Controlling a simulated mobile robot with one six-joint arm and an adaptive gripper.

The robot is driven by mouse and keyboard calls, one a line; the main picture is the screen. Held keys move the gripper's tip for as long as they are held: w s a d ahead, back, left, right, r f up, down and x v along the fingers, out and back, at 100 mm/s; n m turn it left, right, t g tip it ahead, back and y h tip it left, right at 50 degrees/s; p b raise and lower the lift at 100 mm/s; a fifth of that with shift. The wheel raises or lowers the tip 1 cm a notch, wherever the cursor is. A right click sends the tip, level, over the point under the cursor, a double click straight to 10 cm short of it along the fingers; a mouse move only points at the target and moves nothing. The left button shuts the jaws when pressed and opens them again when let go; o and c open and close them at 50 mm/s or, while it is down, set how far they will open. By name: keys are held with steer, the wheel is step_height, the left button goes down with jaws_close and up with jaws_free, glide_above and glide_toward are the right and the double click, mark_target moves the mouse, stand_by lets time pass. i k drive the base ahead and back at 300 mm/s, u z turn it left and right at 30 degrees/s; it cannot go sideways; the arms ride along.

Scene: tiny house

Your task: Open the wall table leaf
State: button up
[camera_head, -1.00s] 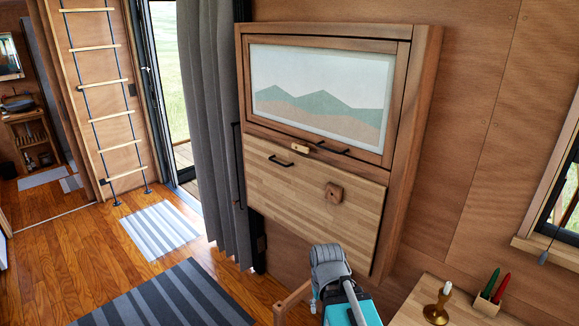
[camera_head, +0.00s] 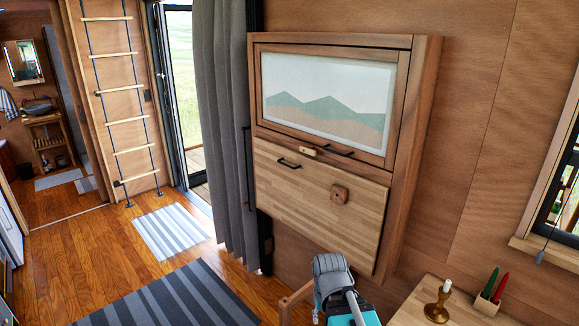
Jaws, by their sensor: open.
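The wall table leaf (camera_head: 300,200) is a pale striped wood panel in the lower part of a brown wooden wall cabinet (camera_head: 421,120). It stands upright, close against the wall. A small pale wooden latch (camera_head: 308,150) lies at the seam above the leaf. Above it is a framed mountain picture panel (camera_head: 325,100) with its own black handle (camera_head: 338,152). My gripper is not in view; a grey and teal part of my arm shows below the leaf.
A grey curtain (camera_head: 225,130) hangs left of the cabinet. Open floor with a striped rug (camera_head: 170,295) lies at left.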

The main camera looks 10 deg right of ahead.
mark_target(342, 211)
steer(key=u, duration=0.1)
steer(key=i, duration=0.95)
steer(key=z, duration=0.05)
